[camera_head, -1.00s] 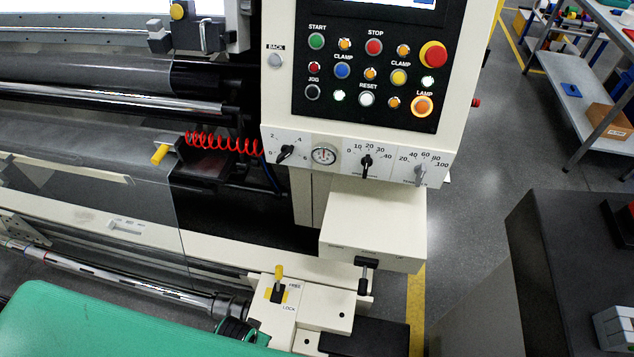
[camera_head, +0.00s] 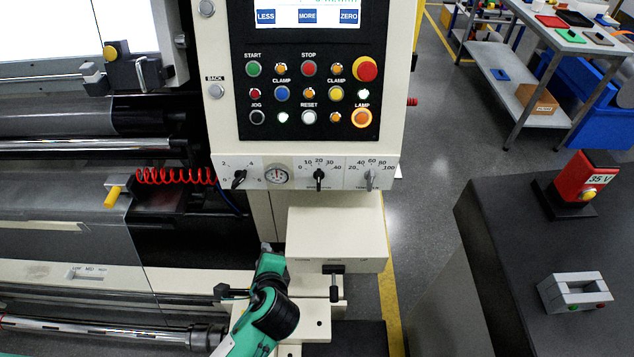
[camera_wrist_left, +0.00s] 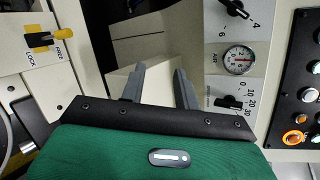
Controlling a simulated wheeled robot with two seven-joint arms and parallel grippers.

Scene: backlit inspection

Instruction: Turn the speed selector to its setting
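Three black or grey selector knobs sit on the white strip under the control panel. The left knob (camera_head: 239,178) has a small scale with 2 and 4. The middle knob (camera_head: 319,179) has a 0 to 40 scale and points up, near 20. The right knob (camera_head: 370,179) has a scale up to 100. I cannot read which is marked speed. My left gripper (camera_head: 266,249) is below the strip. In the left wrist view its two fingers (camera_wrist_left: 160,80) are apart and empty, with the middle knob (camera_wrist_left: 229,102) to their right. My right gripper is out of view.
A round gauge (camera_head: 277,176) sits between the left and middle knobs. A cream box (camera_head: 337,235) juts out below the strip. A red coiled hose (camera_head: 175,176) hangs at left. A dark bench (camera_head: 515,230) stands at right.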

